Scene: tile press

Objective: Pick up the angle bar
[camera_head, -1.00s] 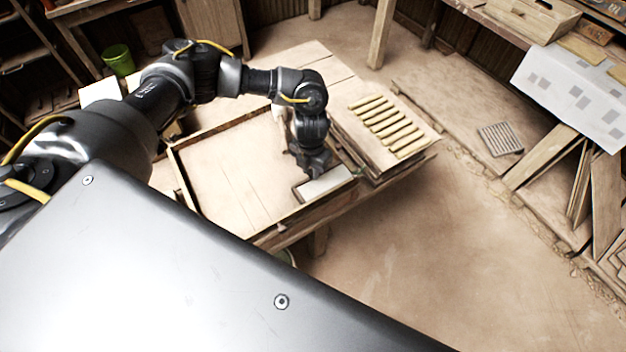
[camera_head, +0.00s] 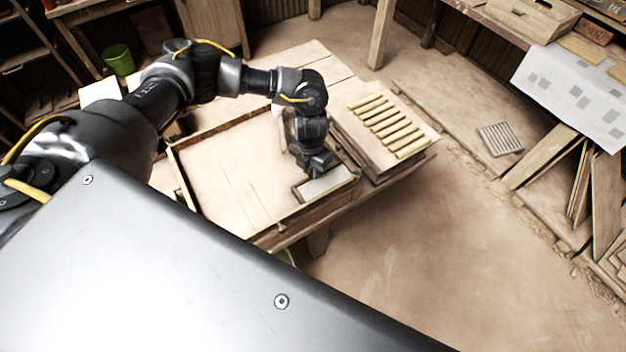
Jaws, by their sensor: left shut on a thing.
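The angle bar (camera_head: 328,184) is a short pale piece with a darker edge on its left end. It lies at the front right corner of the shallow wooden tray on the workbench. My left gripper (camera_head: 312,176) comes down from above and is shut on the bar near its left part. The fingertips are small and partly hidden by the gripper body. I cannot tell whether the bar is clear of the tray floor. My right gripper is not in view.
The wooden tray (camera_head: 181,190) has low walls and a bare floor. Right of it, a board (camera_head: 352,92) carries several yellow strips (camera_head: 390,126). A green bucket (camera_head: 118,60) stands at the back left.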

